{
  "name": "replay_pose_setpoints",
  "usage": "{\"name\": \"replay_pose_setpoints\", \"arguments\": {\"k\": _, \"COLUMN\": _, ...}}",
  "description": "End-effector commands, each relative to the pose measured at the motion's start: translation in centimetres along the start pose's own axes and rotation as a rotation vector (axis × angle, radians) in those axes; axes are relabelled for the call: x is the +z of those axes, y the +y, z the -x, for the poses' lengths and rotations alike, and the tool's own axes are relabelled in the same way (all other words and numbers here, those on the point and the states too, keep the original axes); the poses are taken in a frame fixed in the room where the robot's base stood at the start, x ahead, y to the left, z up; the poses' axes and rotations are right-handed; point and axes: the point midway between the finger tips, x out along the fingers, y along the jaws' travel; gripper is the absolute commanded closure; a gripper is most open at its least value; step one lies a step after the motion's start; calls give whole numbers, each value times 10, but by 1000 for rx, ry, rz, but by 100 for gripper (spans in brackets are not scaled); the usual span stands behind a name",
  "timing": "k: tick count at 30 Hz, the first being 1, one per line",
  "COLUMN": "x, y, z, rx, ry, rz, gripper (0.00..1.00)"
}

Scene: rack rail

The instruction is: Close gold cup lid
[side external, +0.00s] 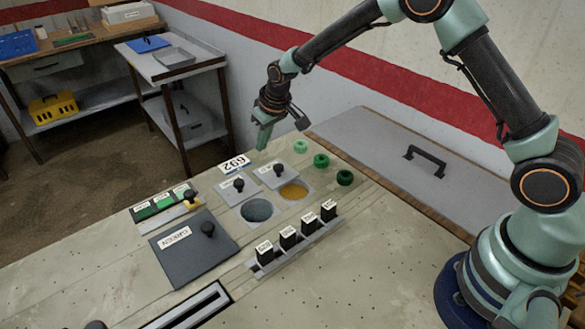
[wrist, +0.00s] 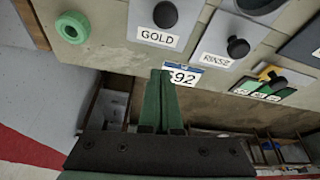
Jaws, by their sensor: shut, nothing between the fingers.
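The gold cup (side external: 294,191) is an open round hole with gold contents, set in the bench top. Its lid (side external: 274,180) is a grey plate with a black knob, lying just behind the opening. My gripper (side external: 262,146) is shut and empty, held near the back edge of the bench, behind the lid. In the wrist view its green fingertips (wrist: 160,73) overlap the 692 plate and are apart from the lid.
The RINSE lid (wrist: 216,48) lies beside the gold lid, behind the open rinse cup (side external: 257,211). Green rings (side external: 321,160) stand to the right of the lids. Several labelled black blocks (side external: 288,237) stand in front. A large GREEN lid (side external: 195,252) lies at left.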

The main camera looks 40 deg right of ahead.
Motion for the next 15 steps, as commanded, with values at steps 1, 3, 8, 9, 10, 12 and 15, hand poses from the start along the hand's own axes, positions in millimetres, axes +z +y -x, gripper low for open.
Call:
{"name": "replay_pose_setpoints", "arguments": {"k": 1, "x": 0, "y": 0, "z": -8, "rx": 0, "ry": -2, "rz": 0, "gripper": 100}}
{"name": "replay_pose_setpoints", "arguments": {"k": 3, "x": 0, "y": 0, "z": -18, "rx": 0, "ry": -2, "rz": 0, "gripper": 100}}
{"name": "replay_pose_setpoints", "arguments": {"k": 8, "x": 9, "y": 0, "z": -21, "rx": 0, "ry": 0, "rz": 0, "gripper": 100}}
{"name": "replay_pose_setpoints", "arguments": {"k": 9, "x": 13, "y": 0, "z": -20, "rx": 0, "ry": 0, "rz": 0, "gripper": 100}}
{"name": "replay_pose_setpoints", "arguments": {"k": 10, "x": 16, "y": 0, "z": -20, "rx": 0, "ry": -1, "rz": 0, "gripper": 100}}
{"name": "replay_pose_setpoints", "arguments": {"k": 12, "x": 22, "y": 0, "z": -18, "rx": 0, "ry": 0, "rz": 0, "gripper": 100}}
{"name": "replay_pose_setpoints", "arguments": {"k": 15, "x": 30, "y": 0, "z": -17, "rx": 0, "ry": 1, "rz": 0, "gripper": 100}}
